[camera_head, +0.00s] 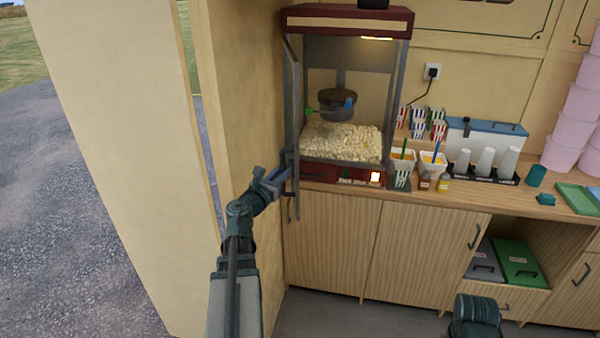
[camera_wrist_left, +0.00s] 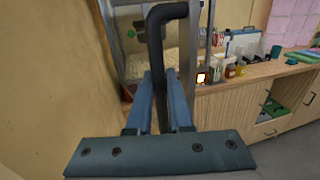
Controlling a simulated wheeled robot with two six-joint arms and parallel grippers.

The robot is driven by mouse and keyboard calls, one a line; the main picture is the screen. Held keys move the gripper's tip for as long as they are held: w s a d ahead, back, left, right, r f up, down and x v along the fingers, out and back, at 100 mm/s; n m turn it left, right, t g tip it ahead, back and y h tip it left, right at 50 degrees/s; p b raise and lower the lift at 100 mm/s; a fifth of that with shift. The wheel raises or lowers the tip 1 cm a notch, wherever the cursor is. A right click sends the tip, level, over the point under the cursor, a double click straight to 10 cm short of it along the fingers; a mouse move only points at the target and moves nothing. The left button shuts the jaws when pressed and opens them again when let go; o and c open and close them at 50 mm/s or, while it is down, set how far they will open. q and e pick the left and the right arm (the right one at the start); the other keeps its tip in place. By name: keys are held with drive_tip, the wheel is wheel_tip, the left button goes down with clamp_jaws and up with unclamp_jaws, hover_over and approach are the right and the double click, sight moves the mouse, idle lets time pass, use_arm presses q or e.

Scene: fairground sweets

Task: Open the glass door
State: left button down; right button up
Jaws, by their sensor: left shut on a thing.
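The popcorn machine (camera_head: 346,20) stands on the counter with a dark red top and base and popcorn (camera_head: 340,141) inside. Its glass door (camera_head: 292,95) stands swung out at the left side, seen nearly edge-on, so the front looks open. My left gripper (camera_head: 281,177) is at the door's lower part, beside the wall. In the left wrist view the gripper (camera_wrist_left: 160,105) is shut on the black door handle (camera_wrist_left: 157,50), which runs between its fingers. The handle's lower end is hidden between the fingers.
Right of the machine on the counter (camera_head: 400,196) stand sauce tubs (camera_head: 432,162), small bottles (camera_head: 443,184), cups (camera_head: 485,161) and a cool box (camera_head: 487,135). Cabinets are below.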

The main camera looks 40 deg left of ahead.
use_arm(q)
drive_tip(key=shift+s+a, duration=0.3)
drive_tip(key=shift+a, duration=0.2)
drive_tip(key=c, duration=0.8)
unclamp_jaws()
drive_tip(key=shift+c, duration=0.2)
